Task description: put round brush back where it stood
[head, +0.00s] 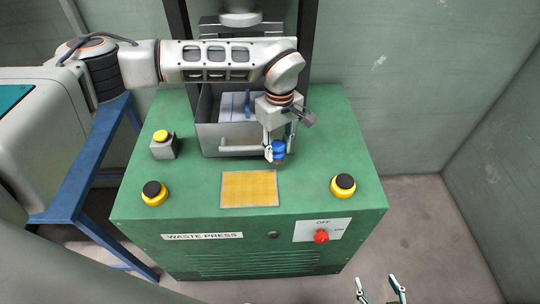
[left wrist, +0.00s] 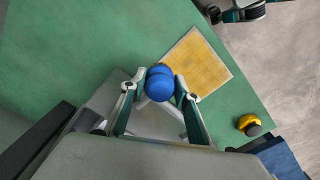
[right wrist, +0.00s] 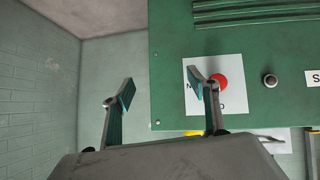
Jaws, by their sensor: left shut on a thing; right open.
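My left gripper (head: 279,148) is shut on a blue, round-topped thing (head: 279,151), seemingly the round brush, just in front of the grey metal tray (head: 215,142). In the left wrist view the brush (left wrist: 160,88) sits between both fingertips, seen from above. Its lower part is hidden, so I cannot tell whether it touches the green top. A yellow-orange square pad (head: 249,189) lies on the green top in front of it. My right gripper (head: 378,287) is open and empty, low at the front right; the right wrist view shows its fingers apart (right wrist: 163,90).
The green waste press (head: 320,120) carries yellow-and-black buttons (head: 154,193) (head: 343,186), a yellow-topped grey box (head: 163,146) and a red knob (head: 321,236). A pale block with a blue strip (head: 248,105) lies in the tray. A blue frame (head: 85,185) stands left.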

